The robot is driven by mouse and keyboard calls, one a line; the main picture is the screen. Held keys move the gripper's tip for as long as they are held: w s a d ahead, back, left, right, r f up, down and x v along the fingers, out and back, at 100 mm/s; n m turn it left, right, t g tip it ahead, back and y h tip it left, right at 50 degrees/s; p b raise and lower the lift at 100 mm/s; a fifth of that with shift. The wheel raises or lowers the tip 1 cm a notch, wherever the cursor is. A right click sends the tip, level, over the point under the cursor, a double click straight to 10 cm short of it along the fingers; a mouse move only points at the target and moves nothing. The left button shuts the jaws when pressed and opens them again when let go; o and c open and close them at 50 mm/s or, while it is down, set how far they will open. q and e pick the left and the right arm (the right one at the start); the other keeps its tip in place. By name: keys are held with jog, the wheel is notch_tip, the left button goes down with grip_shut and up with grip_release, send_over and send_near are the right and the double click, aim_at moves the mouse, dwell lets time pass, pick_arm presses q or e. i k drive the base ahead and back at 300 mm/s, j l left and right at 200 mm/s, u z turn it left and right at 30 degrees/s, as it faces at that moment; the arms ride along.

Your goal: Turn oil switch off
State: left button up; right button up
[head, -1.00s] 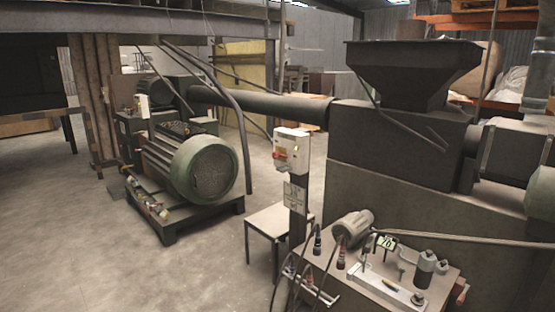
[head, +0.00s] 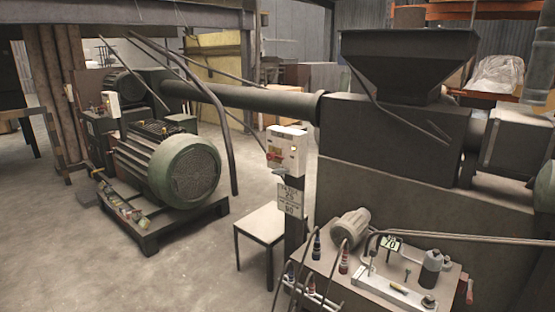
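A white switch box (head: 286,150) with a red knob (head: 274,156) stands on a dark post in the middle of the head view. A sign plate (head: 290,200) hangs below it. An oil unit with a small grey motor (head: 351,228), hoses and fittings sits at the lower right, in front of the big machine. Which control is the oil switch, and its position, I cannot tell from this distance. Neither of my grippers shows in the view.
A large green motor (head: 186,172) on a dark base stands at the left. A small table (head: 262,223) stands just left of the post. The big hopper machine (head: 390,130) fills the right. The concrete floor (head: 100,265) at the lower left is clear.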

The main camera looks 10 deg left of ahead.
aim_at(271, 156)
jog(key=i+j, duration=0.2)
jog(key=j, duration=0.15)
jog(key=i+j+z, duration=0.1)
jog(key=j, duration=0.25)
jog(key=i+j+z, duration=0.1)
jog(key=i+j, duration=0.4)
jog(key=j, duration=0.25)
jog(key=i+j+z, duration=0.1)
jog(key=j, duration=0.3)
jog(key=i+j, duration=0.25)
jog(key=j, duration=0.15)
jog(key=i+j+z, duration=0.1)
jog(key=j, duration=0.3)
jog(key=i+j, duration=0.2)
jog(key=j, duration=0.2)
jog(key=z, duration=0.05)
